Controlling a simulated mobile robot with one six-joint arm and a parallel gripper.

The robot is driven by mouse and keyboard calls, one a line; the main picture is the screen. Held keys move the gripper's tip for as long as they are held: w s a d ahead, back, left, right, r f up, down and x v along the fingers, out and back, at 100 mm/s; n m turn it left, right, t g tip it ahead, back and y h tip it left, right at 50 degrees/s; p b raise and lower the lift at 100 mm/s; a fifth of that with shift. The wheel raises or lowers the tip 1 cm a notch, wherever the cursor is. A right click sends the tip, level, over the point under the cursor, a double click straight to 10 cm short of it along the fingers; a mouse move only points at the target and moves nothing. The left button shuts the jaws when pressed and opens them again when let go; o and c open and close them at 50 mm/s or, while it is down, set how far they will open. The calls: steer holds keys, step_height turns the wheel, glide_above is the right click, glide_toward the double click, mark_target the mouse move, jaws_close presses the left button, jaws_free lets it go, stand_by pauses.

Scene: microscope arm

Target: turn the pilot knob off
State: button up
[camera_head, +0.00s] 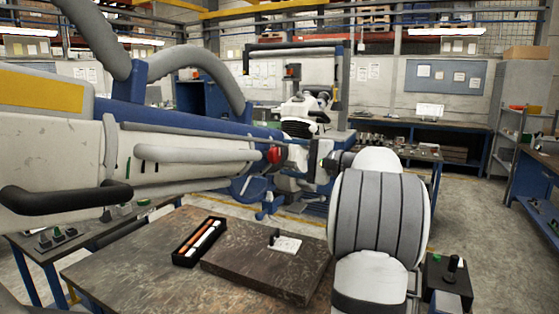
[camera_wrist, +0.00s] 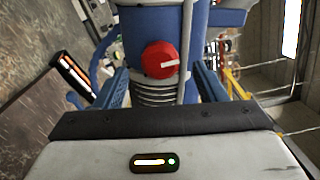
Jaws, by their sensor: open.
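The red round knob (camera_wrist: 160,60) sits on a blue cylindrical housing straight ahead in the wrist view. Its white pointer mark lies nearly level, toward the right of the picture. The knob also shows in the head view (camera_head: 273,154), at the end of the large machine's blue and white arm. My gripper (camera_wrist: 161,82) is open, with a blue finger on each side of the knob's housing and the knob between and ahead of them. In the head view my gripper (camera_head: 290,152) is just right of the knob. I cannot tell whether the fingers touch anything.
A worn table (camera_head: 130,265) below holds a black tray (camera_head: 178,258) of orange and white sticks and a dark board (camera_head: 270,275). A ribbed hose section sits just below the knob. A black control box (camera_head: 447,280) with a joystick stands at the right.

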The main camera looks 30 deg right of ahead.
steer(key=v, duration=0.3)
steer(key=shift+s+d, duration=0.1)
stand_by(0.4)
steer(key=s+a+f+n+g+h, duration=0.1)
steer(key=s+a+f+n+g, duration=0.2)
steer(key=a, duration=0.6)
steer(key=s+a+f+g, duration=0.1)
steer(key=a+f+g, duration=0.2)
steer(key=a+f, duration=0.4)
steer(key=s+a+f+n+g+h, duration=0.1)
steer(key=s+a+f+n+g, duration=0.15)
steer(key=a, duration=0.75)
steer(key=s+a+f+n+g+h, duration=0.2)
steer(key=s+a+f+n+h, duration=0.1)
steer(key=s+f, duration=0.3)
steer(key=s+a+f+n+g+h, duration=0.2)
steer(key=s+f, duration=0.5)
steer(key=s, duration=0.4)
steer(key=a+n+h, duration=0.1)
steer(key=n+h, duration=0.1)
steer(key=n, duration=0.1)
steer(key=shift+s+f, duration=0.15)
steer(key=shift+s, duration=0.1)
steer(key=shift+a+n, duration=0.1)
steer(key=shift+n, duration=0.15)
